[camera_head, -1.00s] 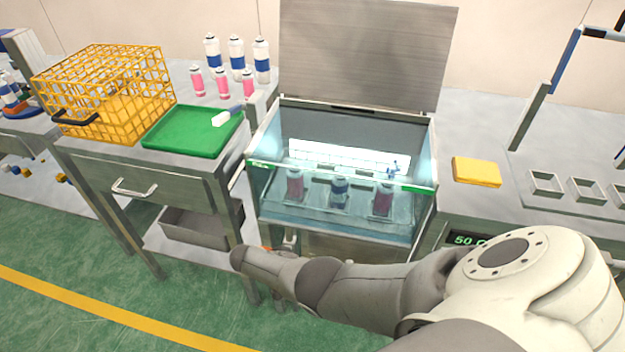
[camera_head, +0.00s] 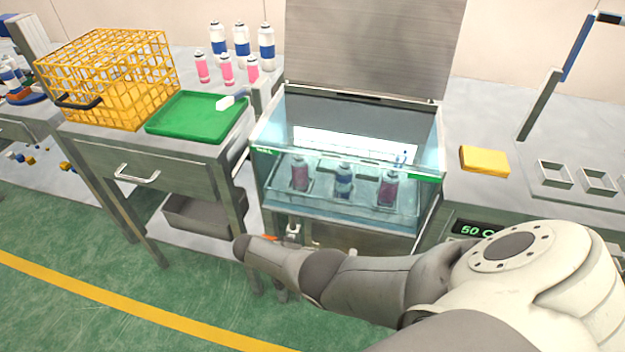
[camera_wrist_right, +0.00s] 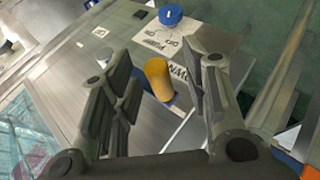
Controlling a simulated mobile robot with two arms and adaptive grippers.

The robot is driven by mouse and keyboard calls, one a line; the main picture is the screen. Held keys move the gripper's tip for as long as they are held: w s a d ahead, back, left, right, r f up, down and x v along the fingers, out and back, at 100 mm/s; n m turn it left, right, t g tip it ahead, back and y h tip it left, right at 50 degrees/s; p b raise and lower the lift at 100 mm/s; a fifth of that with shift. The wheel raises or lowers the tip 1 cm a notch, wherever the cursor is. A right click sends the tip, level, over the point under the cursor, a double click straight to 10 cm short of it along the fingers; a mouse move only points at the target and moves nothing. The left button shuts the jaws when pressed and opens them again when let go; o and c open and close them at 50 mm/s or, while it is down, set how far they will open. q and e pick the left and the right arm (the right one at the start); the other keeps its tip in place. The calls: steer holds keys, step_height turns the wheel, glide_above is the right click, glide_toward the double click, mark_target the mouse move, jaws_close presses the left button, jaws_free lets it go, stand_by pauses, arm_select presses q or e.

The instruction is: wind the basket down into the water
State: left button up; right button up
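The basket (camera_head: 322,200) sits inside the glass-fronted tank (camera_head: 268,190) in the head view, with three cans (camera_head: 344,181) standing in it. How deep it is in the water is hard to tell. My right arm crosses low in front of the tank, and its gripper is mostly hidden there. In the right wrist view my right gripper (camera_wrist_right: 158,68) is open. A yellow-orange cylindrical grip (camera_wrist_right: 159,79), apparently the winding handle, shows between and beyond its fingers; I cannot tell whether they touch it. My left gripper is not in view.
A blue knob (camera_wrist_right: 171,16) on a pump on/off label is near the handle. A green tray (camera_head: 200,118) and yellow wire crate (camera_head: 105,75) stand on the left bench. A yellow block (camera_head: 484,159) lies on the right bench. The tank lid (camera_head: 375,45) is raised.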

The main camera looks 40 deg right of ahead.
steer(key=shift+s+d+f, duration=0.2)
steer(key=shift+d+f, duration=0.2)
steer(key=shift+d, duration=0.05)
steer(key=shift+s, duration=0.1)
steer(key=shift+a, duration=0.1)
steer(key=shift+w+a+r, duration=0.3)
steer(key=shift+a+r, duration=0.05)
steer(key=shift+a, duration=0.05)
steer(key=v, duration=1.1)
steer(key=shift+d+r, duration=0.2)
steer(key=shift+r, duration=0.05)
